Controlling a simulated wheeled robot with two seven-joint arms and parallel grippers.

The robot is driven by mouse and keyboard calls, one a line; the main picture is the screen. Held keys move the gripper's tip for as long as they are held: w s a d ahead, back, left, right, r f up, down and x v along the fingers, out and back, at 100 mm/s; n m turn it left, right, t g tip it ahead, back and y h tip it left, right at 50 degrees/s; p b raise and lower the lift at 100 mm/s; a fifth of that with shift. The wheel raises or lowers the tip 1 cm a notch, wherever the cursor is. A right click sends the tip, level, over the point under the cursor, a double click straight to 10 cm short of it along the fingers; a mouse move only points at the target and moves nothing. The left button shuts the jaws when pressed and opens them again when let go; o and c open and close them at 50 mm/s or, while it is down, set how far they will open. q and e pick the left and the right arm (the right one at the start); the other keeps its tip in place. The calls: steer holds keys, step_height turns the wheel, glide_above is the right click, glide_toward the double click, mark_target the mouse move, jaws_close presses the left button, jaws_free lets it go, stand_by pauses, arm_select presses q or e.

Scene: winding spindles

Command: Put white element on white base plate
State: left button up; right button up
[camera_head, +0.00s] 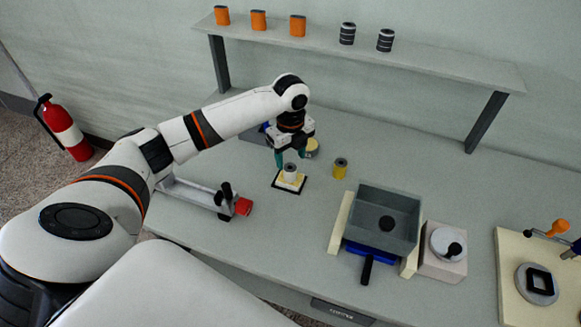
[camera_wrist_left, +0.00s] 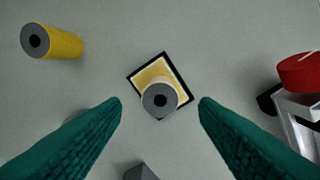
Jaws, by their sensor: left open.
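The white element (camera_wrist_left: 160,97) is a short white cylinder with a grey top and a dark centre hole. It stands upright on a square base plate (camera_wrist_left: 143,78) with a cream surface and black rim, toward one corner in the left wrist view. In the head view the white element (camera_head: 290,168) and the base plate (camera_head: 288,184) are on the table below my left gripper. My left gripper (camera_wrist_left: 160,108) is open, its green fingers on either side of the element with clear gaps. My right gripper is not in view.
A yellow cylinder (camera_head: 340,168) stands right of the plate. A clamp device with a red knob (camera_head: 243,206) lies to the left front. A grey bin (camera_head: 372,237) stands to the right. A shelf (camera_head: 420,62) with orange and black-striped spindles runs behind.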

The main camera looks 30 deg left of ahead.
mark_target(290, 168)
arm_select(q)
step_height(290, 168, up, 6)
steer(key=shift+r+b, duration=0.2)
steer(key=shift+b, duration=0.1)
steer(key=shift+f, duration=0.1)
stand_by(0.4)
